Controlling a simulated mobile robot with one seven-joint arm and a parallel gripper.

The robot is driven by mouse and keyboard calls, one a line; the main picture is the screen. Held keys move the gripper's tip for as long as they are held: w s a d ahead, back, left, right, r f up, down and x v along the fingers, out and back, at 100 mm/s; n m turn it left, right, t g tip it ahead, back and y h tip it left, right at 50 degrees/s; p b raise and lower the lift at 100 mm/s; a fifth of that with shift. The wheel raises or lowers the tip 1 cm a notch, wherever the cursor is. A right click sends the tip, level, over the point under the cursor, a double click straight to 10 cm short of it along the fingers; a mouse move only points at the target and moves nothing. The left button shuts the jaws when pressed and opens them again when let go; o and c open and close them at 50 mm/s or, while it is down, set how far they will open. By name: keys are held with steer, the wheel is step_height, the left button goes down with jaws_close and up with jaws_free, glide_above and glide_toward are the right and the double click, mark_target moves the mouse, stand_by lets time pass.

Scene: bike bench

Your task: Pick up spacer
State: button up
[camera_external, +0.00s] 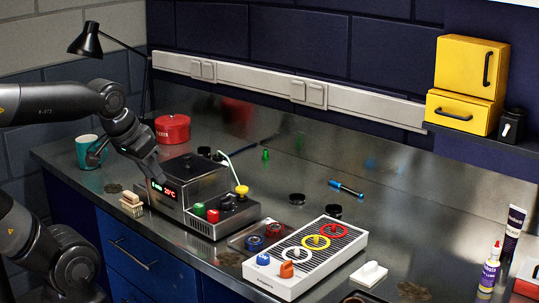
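I cannot make out for sure which item is the spacer; no label shows. Small ring-shaped parts are candidates: a white ring (297,254), a yellow ring (315,242) and a red ring (332,230) lie on a white box with a striped dark top (320,275). Small black round pieces (297,199) stand on the bench behind it. My gripper (153,174) is at the end of the dark arm at left, pointing down beside the metal device with a red display (205,190). Its fingertips are too dark and small to tell whether they are open.
A teal mug (88,152), a red round pot (172,128) and a black lamp (88,42) are at the left. A blue pen-like tool (346,188) lies mid-bench. Bottles (490,268) stand at right. The metal bench's (410,215) right middle is clear.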

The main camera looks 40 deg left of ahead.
stand_by(0.4)
steer(key=o, duration=0.7)
steer(key=shift+o, duration=0.2)
steer(key=w+a+r, duration=0.2)
steer(key=w, duration=0.4)
steer(key=w+a+r, duration=0.3)
steer(key=w, duration=0.3)
steer(key=n+g+y, duration=0.1)
steer(key=n, duration=0.2)
glide_above(203, 148)
steer(key=s+d, duration=0.2)
steer(key=s, duration=0.2)
step_height(203, 148, down, 17)
steer(key=shift+a+f, duration=0.1)
steer(key=shift+w+x, duration=0.1)
steer(key=shift+x, duration=1.15)
steer(key=shift+w+x, duration=0.15)
steer(key=shift+x, duration=1.1)
